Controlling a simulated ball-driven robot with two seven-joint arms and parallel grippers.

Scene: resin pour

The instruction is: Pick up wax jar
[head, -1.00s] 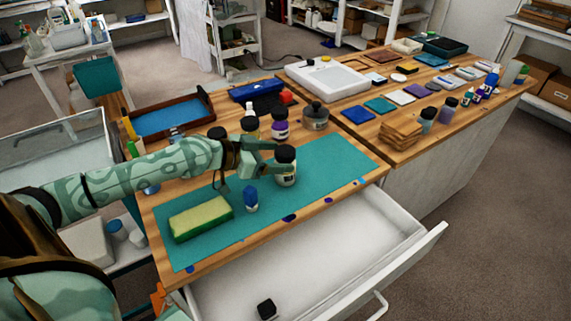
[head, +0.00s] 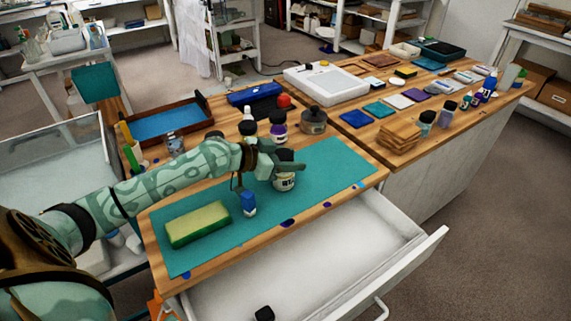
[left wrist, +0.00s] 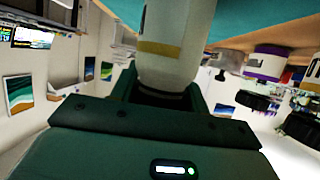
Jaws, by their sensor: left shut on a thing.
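The jar with a white label and black lid (head: 284,183) stands upright on the teal mat (head: 330,160); I take it to be the wax jar, though its label is too small to read. My left gripper (head: 287,163) reaches in from the left and is shut on the jar's upper part. In the left wrist view the jar (left wrist: 172,38) appears inverted between the fingers, pale with a yellow band. Its base seems on or very near the mat; I cannot tell which. My right gripper is not in view.
A blue-capped small bottle (head: 248,203) and a green-yellow sponge (head: 198,224) are on the mat nearby. A purple-banded jar (head: 278,130) and a grey lidded pot (head: 314,120) stand behind. An open white drawer (head: 340,255) juts out in front. The mat's right side is clear.

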